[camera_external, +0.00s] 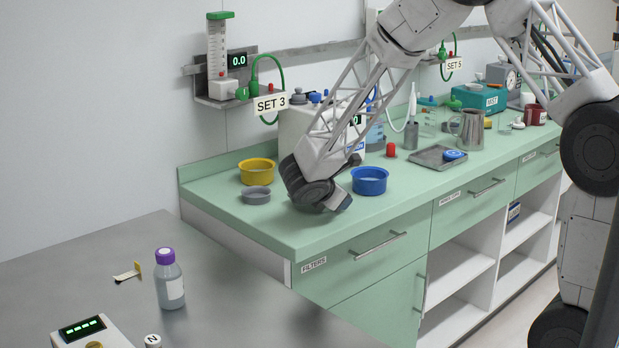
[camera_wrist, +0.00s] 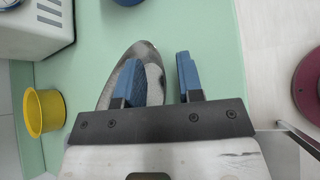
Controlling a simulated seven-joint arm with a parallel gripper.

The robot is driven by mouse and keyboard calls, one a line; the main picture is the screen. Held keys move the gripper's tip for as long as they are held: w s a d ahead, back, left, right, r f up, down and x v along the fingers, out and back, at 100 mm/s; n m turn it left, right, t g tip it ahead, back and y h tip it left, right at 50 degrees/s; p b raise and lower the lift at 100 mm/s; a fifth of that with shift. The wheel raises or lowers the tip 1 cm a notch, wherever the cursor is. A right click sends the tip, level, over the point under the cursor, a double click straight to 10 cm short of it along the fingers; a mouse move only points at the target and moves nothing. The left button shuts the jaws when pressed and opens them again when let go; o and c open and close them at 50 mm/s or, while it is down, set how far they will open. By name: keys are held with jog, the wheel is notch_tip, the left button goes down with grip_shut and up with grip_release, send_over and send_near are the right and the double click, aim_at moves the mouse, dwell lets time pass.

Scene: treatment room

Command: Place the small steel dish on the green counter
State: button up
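The small steel dish (camera_wrist: 147,54) is a shiny grey oval in the wrist view, below my fingers over the green counter (camera_wrist: 205,35). My gripper (camera_wrist: 158,80) is open, with two blue-padded fingers apart. The left finger overlaps the dish; its right edge lies in the gap, and the right finger is outside it. Whether either finger touches it cannot be told. In the external view my gripper (camera_external: 325,207) is low over the near end of the green counter (camera_external: 310,236), and its body hides most of what lies beneath.
A yellow bowl (camera_external: 257,172) and a small grey dish (camera_external: 256,195) stand left of my gripper. A blue bowl (camera_external: 369,181) stands close on its right. A white machine (camera_external: 300,130) is behind. The counter's front edge is close, with drawers below.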

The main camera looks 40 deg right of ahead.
jog(key=shift+a+r, duration=0.1)
jog(key=shift+a, duration=0.05)
jog(key=v, duration=1.1)
jog(key=shift+a+r, duration=0.25)
jog(key=shift+r, duration=0.05)
jog(key=shift+s, duration=0.1)
dwell(0.4)
jog(key=s+r+m+y, duration=0.3)
jog(key=s+r+m, duration=0.2)
jog(key=s, duration=0.7)
jog(key=s+r+m+y, duration=0.4)
jog(key=s+r+m, duration=0.1)
jog(key=s, duration=0.8)
jog(key=s+r+m+y, duration=0.4)
jog(key=s+r+m, duration=0.1)
jog(key=s, duration=0.8)
jog(key=shift+m, duration=0.6)
